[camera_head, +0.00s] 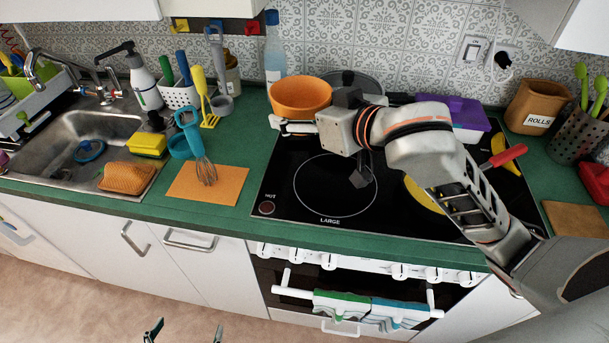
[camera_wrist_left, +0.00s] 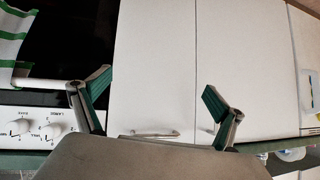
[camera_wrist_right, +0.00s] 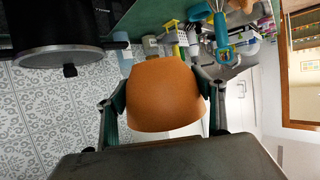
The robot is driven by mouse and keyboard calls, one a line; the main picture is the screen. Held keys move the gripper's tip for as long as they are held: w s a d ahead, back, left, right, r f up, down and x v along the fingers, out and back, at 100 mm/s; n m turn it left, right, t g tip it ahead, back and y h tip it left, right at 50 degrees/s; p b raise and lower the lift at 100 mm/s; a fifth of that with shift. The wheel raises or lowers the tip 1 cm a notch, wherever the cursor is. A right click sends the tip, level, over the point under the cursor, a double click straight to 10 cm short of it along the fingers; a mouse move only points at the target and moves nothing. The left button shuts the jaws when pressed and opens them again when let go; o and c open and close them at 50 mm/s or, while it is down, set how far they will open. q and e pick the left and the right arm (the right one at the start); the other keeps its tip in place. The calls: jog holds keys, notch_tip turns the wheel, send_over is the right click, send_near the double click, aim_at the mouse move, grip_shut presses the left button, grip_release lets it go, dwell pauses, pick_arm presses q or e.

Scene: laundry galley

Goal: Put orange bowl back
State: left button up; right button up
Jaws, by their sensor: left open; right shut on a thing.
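The orange bowl (camera_head: 301,95) is at the back left corner of the black hob, in front of the tiled wall. My right gripper (camera_head: 284,126) reaches in from the right and is shut on the bowl. In the right wrist view the bowl (camera_wrist_right: 165,92) sits between both fingers. I cannot tell whether its base touches the surface below. My left gripper (camera_head: 186,333) is at the bottom edge of the head view, open and empty. In the left wrist view its spread fingers (camera_wrist_left: 156,92) are in front of white cabinet doors.
A dark pot (camera_head: 352,82) stands behind the bowl, with a blue bottle (camera_head: 275,52) to its left. A purple container (camera_head: 460,115) is at the back right. A whisk (camera_head: 203,165) lies over an orange mat (camera_head: 225,184). The front left of the hob (camera_head: 320,185) is clear.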

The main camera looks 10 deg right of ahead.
notch_tip(320, 180, down, 6)
jog(key=f+b, duration=0.1)
jog(key=b, duration=0.4)
send_over(303, 190)
notch_tip(303, 190, down, 8)
jog(key=shift+s+r, duration=0.1)
jog(key=shift+r, duration=0.1)
jog(key=shift+f, duration=0.4)
notch_tip(303, 190, down, 4)
jog(key=shift+b, duration=0.5)
pick_arm(q)
jog(key=shift+h, duration=0.4)
jog(key=f, duration=0.1)
jog(key=d+f, duration=0.1)
jog(key=f, duration=0.1)
jog(key=shift+w+d+f, duration=0.25)
jog(key=shift+d+f, duration=0.1)
jog(key=shift+r, duration=0.15)
pick_arm(e)
jog(key=o, duration=1.5)
jog(key=shift+f, duration=0.1)
